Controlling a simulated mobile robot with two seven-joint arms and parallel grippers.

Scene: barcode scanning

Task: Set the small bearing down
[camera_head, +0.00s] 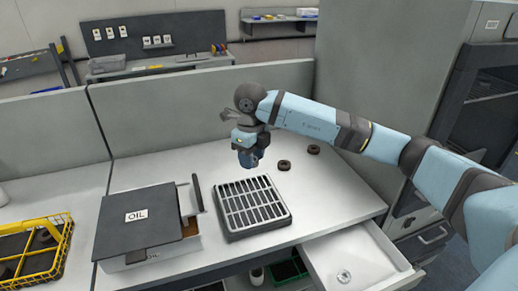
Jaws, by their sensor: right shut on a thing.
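My right gripper (247,163) is shut above the worktable, just behind the grated tray. The small bearing in its jaws is too small or hidden to make out. Two dark ring-shaped bearings lie flat on the table right of the gripper, one near it (284,165) and one farther right (313,149). The tray (252,206) has a light slatted grate over a dark base. My left gripper is not in view.
A box with a dark lid labelled OIL (140,216) stands left of the tray. A yellow wire basket (66,238) with dark rings is at far left. A drawer (375,259) is open at front right with a small metal ring (343,275) inside. The table's right side is largely clear.

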